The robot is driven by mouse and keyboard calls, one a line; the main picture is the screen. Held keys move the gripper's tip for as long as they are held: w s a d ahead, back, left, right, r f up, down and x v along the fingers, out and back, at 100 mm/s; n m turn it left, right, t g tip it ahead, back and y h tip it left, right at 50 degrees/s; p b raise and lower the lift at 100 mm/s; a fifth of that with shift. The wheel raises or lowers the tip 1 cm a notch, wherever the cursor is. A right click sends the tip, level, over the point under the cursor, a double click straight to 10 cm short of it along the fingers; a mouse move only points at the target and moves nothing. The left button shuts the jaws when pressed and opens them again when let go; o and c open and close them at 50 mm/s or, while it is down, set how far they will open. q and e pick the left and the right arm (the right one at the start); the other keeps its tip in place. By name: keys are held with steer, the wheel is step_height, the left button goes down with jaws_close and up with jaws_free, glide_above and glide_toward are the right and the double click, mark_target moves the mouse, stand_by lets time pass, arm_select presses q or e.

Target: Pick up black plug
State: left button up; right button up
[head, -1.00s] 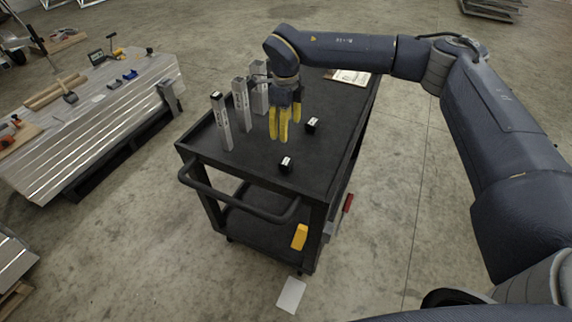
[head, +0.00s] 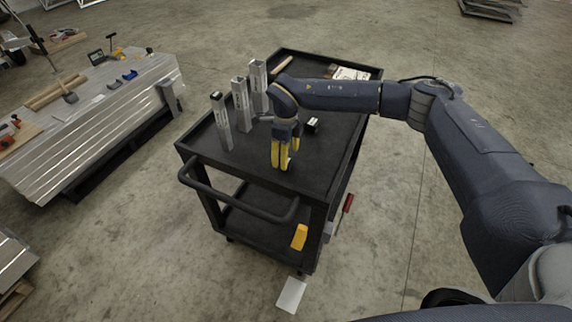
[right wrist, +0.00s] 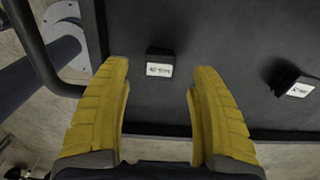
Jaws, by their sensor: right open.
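A small black plug (right wrist: 160,64) with a white label lies on the black cart top (right wrist: 220,50). In the right wrist view it sits in the gap between the yellow fingertips of my right gripper (right wrist: 159,78). My right gripper also shows in the head view (head: 281,166), pointing down, open and empty, and largely hides this plug. Whether the fingers are level with the plug I cannot tell. A second black plug (head: 312,125) lies farther back on the cart and shows at the right of the wrist view (right wrist: 295,84). My left gripper is not in view.
Three upright aluminium posts (head: 242,104) stand along the cart's left side; the nearest has a black top. A handle (head: 235,208) runs along the front. Papers (head: 350,74) lie at the back. A bench (head: 100,120) with tools stands at left.

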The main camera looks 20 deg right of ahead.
steer(key=shift+s+d+f, duration=0.1)
steer(key=shift+s+f, duration=0.05)
steer(key=shift+f, duration=1.9)
steer(key=c, duration=1.1)
steer(key=shift+r, duration=0.1)
